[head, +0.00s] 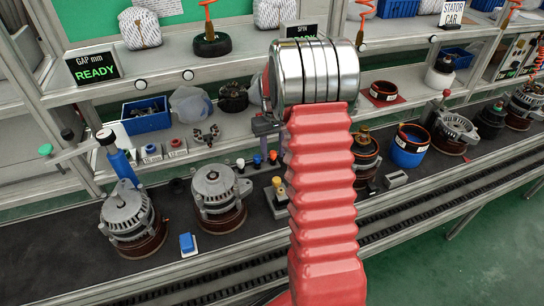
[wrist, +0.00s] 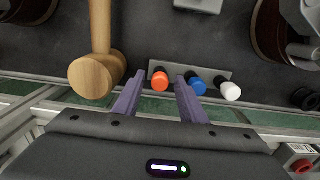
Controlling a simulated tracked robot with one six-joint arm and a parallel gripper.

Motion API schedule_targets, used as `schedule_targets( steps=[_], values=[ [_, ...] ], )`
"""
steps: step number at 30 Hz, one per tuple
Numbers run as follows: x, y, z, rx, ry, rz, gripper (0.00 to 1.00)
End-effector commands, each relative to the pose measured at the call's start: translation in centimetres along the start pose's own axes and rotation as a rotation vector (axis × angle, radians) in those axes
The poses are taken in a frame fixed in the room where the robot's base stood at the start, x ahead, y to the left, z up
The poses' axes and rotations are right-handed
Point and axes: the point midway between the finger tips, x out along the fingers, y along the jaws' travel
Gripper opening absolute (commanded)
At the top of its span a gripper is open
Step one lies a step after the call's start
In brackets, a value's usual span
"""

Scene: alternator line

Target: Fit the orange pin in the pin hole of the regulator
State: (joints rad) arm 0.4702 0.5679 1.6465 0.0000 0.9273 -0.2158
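The orange pin (wrist: 160,78) stands at the left end of a short grey strip in the wrist view, beside a blue pin (wrist: 197,86) and a white pin (wrist: 230,91). My gripper (wrist: 159,80) is open, with its two purple fingertips on either side of the orange pin in this view. A gap shows on both sides, and I cannot tell how far above the pin the tips are. In the head view the orange pin (head: 273,156) shows just left of my red arm. I cannot clearly make out the regulator or its pin hole.
A wooden mallet-shaped piece (wrist: 97,76) is close to the left finger in the wrist view. Two alternators (head: 130,216) and (head: 218,196) stand on the dark bench, with a small blue block (head: 187,243) in front. A blue bin (head: 146,115) sits behind them.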

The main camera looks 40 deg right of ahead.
Motion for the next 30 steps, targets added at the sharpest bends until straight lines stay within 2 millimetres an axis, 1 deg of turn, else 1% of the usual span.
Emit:
schedule_targets(
  steps=[1, 2, 15, 25, 28, 30],
  values=[
    [0.0, 0.0, 0.0, 0.000, 0.000, 0.000, 0.34],
    [0.0, 0.0, 0.0, 0.000, 0.000, 0.000, 0.32],
    [0.0, 0.0, 0.0, 0.000, 0.000, 0.000, 0.01],
    [-0.2, 0.0, 0.0, 0.000, 0.001, 0.000, 0.00],
    [-0.8, 0.0, -0.1, 0.000, 0.003, 0.001, 0.00],
    [-1.6, 0.0, -0.1, 0.000, 0.003, 0.001, 0.00]
  ],
)
